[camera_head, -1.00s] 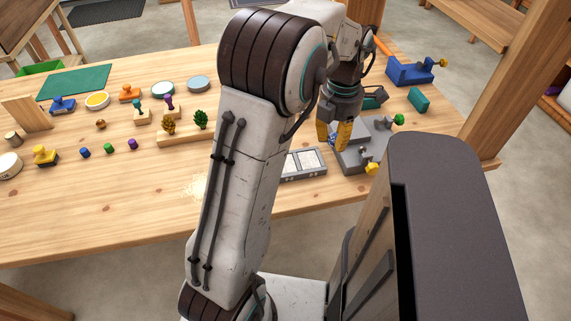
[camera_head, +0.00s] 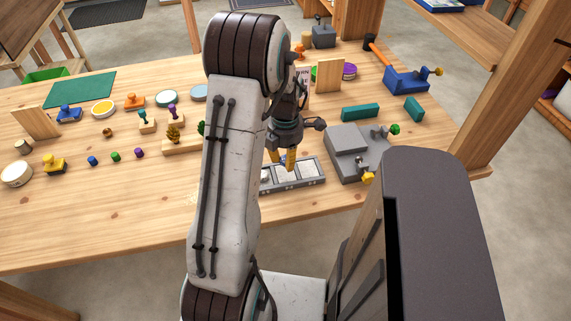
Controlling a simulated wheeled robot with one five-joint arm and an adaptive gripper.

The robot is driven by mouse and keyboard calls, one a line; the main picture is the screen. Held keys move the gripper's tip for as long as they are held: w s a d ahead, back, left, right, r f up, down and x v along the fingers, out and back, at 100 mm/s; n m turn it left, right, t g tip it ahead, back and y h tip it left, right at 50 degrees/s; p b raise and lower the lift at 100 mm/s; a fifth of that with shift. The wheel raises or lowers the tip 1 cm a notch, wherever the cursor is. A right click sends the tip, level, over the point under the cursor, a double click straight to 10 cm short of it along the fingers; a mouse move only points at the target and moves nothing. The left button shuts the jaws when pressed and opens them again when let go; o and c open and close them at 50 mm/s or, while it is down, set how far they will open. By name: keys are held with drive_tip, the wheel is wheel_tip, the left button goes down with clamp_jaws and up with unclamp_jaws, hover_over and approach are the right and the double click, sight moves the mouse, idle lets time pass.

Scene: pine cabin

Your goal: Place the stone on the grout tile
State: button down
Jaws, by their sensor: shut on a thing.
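The tray holds pale grout tiles in a row; one grout tile (camera_head: 308,169) shows clearly to the right of the fingers. The left end of the tray is partly hidden by my arm. I cannot tell whether the stone touches a tile or is just above it.
A grey block fixture (camera_head: 345,142) with green and yellow knobs stands close right of the tray. A teal block (camera_head: 360,112) and a blue vise (camera_head: 405,80) lie behind it. Small pegs and stamps fill the left side. The front of the bench (camera_head: 110,225) is clear.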

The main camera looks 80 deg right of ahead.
sight(286, 173)
drive_tip(key=shift+f+p, duration=0.5)
drive_tip(key=shift+p, duration=0.2)
drive_tip(key=shift+f, duration=1.5)
drive_tip(key=shift+f, duration=0.1)
